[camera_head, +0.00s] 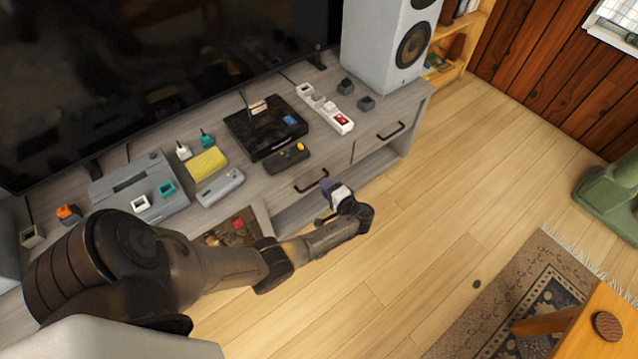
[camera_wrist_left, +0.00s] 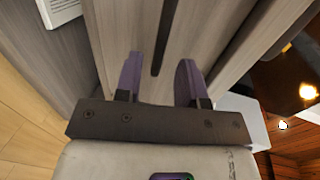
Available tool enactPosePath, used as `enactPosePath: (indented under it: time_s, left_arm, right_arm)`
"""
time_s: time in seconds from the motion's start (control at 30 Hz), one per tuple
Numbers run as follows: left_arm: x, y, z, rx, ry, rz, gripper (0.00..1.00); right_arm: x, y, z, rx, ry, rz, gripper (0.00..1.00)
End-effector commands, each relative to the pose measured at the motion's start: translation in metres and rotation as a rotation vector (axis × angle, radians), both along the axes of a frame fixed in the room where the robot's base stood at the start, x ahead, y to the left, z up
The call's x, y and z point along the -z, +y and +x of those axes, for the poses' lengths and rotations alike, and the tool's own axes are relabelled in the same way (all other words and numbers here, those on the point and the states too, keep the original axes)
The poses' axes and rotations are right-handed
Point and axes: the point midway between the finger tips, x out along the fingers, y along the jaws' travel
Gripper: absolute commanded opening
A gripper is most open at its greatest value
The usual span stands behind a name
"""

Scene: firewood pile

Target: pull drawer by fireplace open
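A grey wooden TV cabinet has a middle drawer (camera_head: 341,168) with a dark bar handle (camera_head: 312,182) and a right drawer (camera_head: 368,147) with a similar handle (camera_head: 390,131). Both fronts look flush with the cabinet. No fireplace shows. My left gripper (camera_head: 328,190) is in front of the middle drawer, close to its handle. In the left wrist view, my left gripper's purple fingers (camera_wrist_left: 159,78) are apart, and a dark handle bar (camera_wrist_left: 161,45) lies between them against a grey wood front. I cannot tell whether they touch it. My right gripper is not in view.
The cabinet top holds a black console (camera_head: 265,132), a grey console (camera_head: 140,190), controllers and a white speaker (camera_head: 385,45). A large dark TV (camera_head: 150,75) stands behind. Wooden floor (camera_head: 430,200) in front is clear, with a rug (camera_head: 510,295) and a wooden table (camera_head: 590,325) at lower right.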

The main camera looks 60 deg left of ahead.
Motion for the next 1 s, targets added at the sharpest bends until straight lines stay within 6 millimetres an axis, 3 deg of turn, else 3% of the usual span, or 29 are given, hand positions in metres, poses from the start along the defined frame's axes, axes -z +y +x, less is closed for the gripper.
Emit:
enactPosePath:
  time_s: [0.3,0.77,1.0]
  left_arm:
    - [0.009,0.036,-0.005,-0.001,0.0,0.001,0.36]
    - [0.009,0.043,-0.005,0.0,0.001,0.0,0.36]
    - [0.009,0.043,-0.005,0.0,0.001,0.0,0.15]
  right_arm:
    - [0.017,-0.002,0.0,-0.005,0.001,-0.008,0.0]
    - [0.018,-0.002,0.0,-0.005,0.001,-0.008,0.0]
    - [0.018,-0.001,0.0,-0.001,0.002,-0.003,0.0]
